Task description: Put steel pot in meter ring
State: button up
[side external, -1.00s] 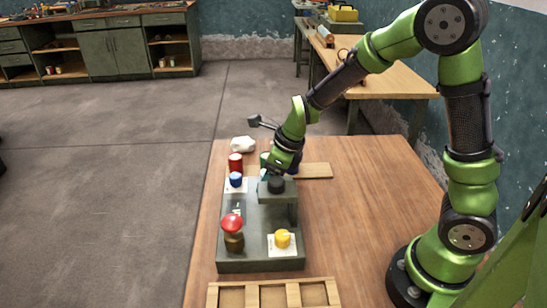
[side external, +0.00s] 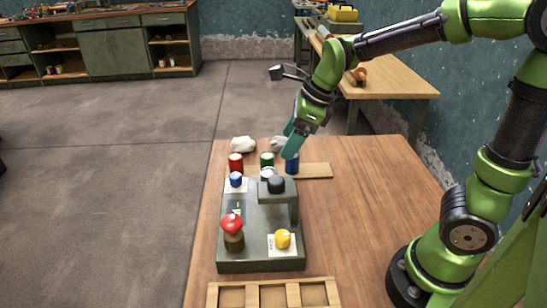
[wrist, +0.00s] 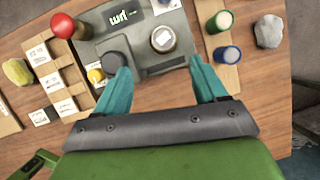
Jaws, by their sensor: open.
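The steel pot (wrist: 163,40) is a small silvery cylinder with a pale top. It stands at the far end of the grey meter block (wrist: 133,28) in a round spot. In the side view the pot (side external: 268,173) shows just behind the block's black knob (side external: 277,184). A rim shows around the pot, but I cannot tell clearly whether it is the meter ring. My gripper (side external: 291,151) is above and to the right of the pot, in front of the blue cylinder. In the wrist view my gripper (wrist: 162,76) has its teal fingers wide apart with nothing between them.
A red mushroom button (side external: 232,223) and yellow knob (side external: 283,238) rise from the block. A wooden tray (side external: 272,282) lies in front. The table's right side is clear.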

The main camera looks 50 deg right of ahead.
jog(key=s+a+r+n+t, duration=0.1)
jog(key=s+n, duration=0.5)
jog(key=n, duration=0.6)
jog(key=s+r+n+t, duration=0.2)
jog(key=s+n, duration=0.4)
jog(key=n, duration=0.6)
jog(key=shift+s+a+r+n, duration=0.3)
jog(key=shift+a+r, duration=0.05)
jog(key=shift+r, duration=0.5)
